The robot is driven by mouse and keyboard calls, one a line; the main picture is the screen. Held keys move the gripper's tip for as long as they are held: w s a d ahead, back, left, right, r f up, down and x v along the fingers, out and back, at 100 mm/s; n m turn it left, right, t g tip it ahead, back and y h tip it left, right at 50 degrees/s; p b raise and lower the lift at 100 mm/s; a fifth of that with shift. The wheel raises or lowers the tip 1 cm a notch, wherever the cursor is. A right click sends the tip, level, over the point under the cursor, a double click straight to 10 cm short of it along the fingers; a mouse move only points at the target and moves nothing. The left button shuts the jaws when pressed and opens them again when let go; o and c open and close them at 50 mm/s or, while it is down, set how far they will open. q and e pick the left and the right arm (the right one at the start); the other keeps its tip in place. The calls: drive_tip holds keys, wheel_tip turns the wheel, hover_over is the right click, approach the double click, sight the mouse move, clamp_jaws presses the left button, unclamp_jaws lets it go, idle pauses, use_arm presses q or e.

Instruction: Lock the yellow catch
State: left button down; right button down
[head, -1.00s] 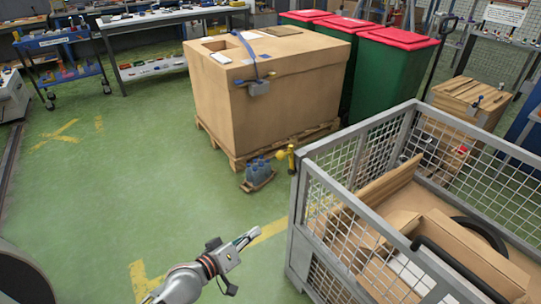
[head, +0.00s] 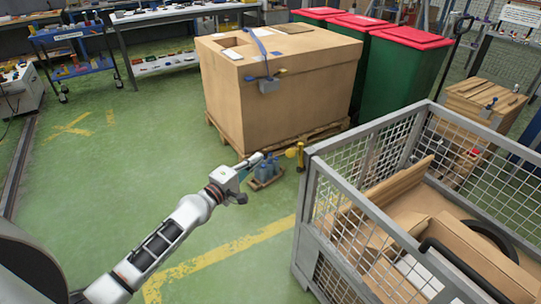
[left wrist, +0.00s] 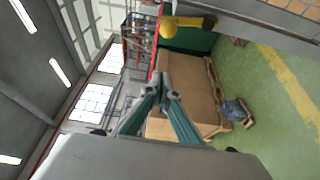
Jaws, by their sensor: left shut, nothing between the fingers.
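The yellow catch (head: 301,156) stands upright at the corner of the wire mesh cage (head: 309,190), with a round yellow knob (head: 291,153) on its left side. In the left wrist view the knob (left wrist: 170,29) shows near the top, its short yellow bar running right to a dark part by the grey frame. My left gripper (head: 260,157) is shut and empty, just left of the knob with a small gap in the picture. Its fingers (left wrist: 163,88) also show in the left wrist view, below the knob and apart from it. My right gripper is not in view.
The cage holds cardboard and a black tyre (head: 487,238). A large cardboard box (head: 230,108) on a pallet stands behind my gripper, with blue bottles (head: 266,170) on the floor before it. Green bins (head: 404,78) stand behind. Green floor at the left is clear.

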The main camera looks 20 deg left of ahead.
use_arm(q)
drive_tip(key=w+d, duration=0.6)
drive_tip(key=shift+w, duration=0.4)
idle(0.4)
